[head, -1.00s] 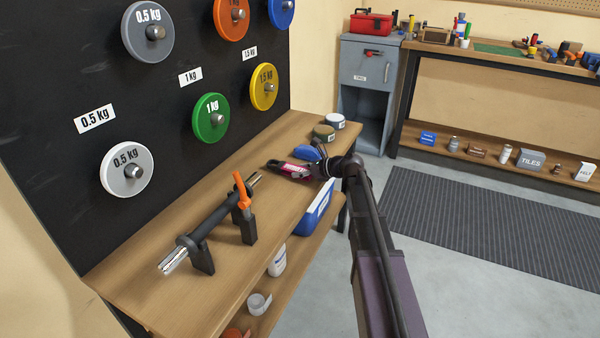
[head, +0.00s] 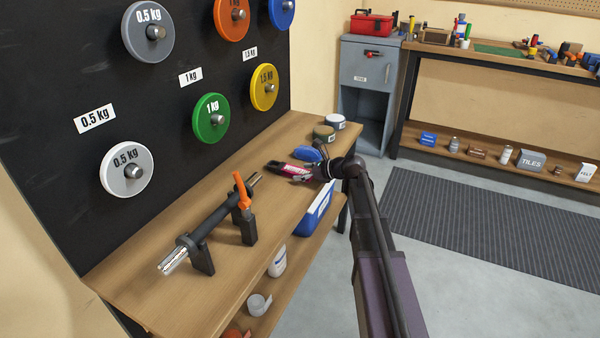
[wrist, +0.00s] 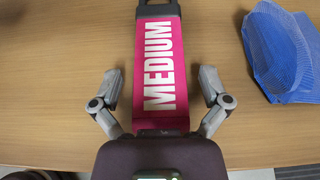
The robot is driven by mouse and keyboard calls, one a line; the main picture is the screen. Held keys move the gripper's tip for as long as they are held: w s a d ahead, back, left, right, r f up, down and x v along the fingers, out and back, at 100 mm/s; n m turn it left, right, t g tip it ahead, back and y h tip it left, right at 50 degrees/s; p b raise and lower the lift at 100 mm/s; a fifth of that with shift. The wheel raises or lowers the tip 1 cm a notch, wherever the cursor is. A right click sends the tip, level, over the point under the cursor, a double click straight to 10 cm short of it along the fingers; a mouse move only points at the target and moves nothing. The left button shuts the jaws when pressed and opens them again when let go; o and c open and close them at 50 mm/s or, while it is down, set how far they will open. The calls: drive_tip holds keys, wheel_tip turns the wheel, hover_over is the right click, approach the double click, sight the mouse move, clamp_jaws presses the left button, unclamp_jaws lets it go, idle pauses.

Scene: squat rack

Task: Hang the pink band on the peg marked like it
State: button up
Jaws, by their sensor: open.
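The pink band (wrist: 160,62) lies flat on the wooden bench, with MEDIUM printed along it in white and a dark end piece at the far end. It also shows in the head view (head: 285,167), partly covered by my gripper. My gripper (wrist: 158,78) is open, with one finger on either side of the band and bench showing between each finger and the band. In the head view my gripper (head: 302,175) is low over the right part of the bench. No peg marked MEDIUM is in view.
Weight plates, such as the green one (head: 211,118), hang on board pegs labelled by kilograms. A blue cloth-like item (wrist: 278,50) lies right of the band. A bar with an orange clip (head: 243,190) rests on stands. Two round tins (head: 324,132) stand at the bench's far end.

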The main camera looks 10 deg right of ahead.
drive_tip(key=p+v, duration=0.5)
drive_tip(key=v, duration=0.8)
drive_tip(key=shift+d, duration=0.2)
drive_tip(key=shift+a, duration=0.1)
drive_tip(key=s+a+f+n+g+h, duration=0.2)
drive_tip(key=s+a+f+n+h, duration=0.1)
drive_tip(key=s+n, duration=0.4)
drive_tip(key=s+a+f+n+g+h, duration=0.3)
drive_tip(key=s+f+n+h, duration=0.1)
drive_tip(key=s+n, duration=0.4)
drive_tip(key=s+a+f+n+g+h, duration=0.2)
drive_tip(key=s+a+f+n+h, duration=0.1)
drive_tip(key=s+n, duration=0.5)
drive_tip(key=shift+f+n+g+h, duration=0.4)
drive_tip(key=shift+f+n, duration=0.25)
drive_tip(key=shift+n, duration=0.45)
drive_tip(key=shift+r, duration=0.1)
wheel_tip(320, 180, up, 27)
drive_tip(key=p, duration=2.7)
drive_tip(key=shift+p, duration=0.3)
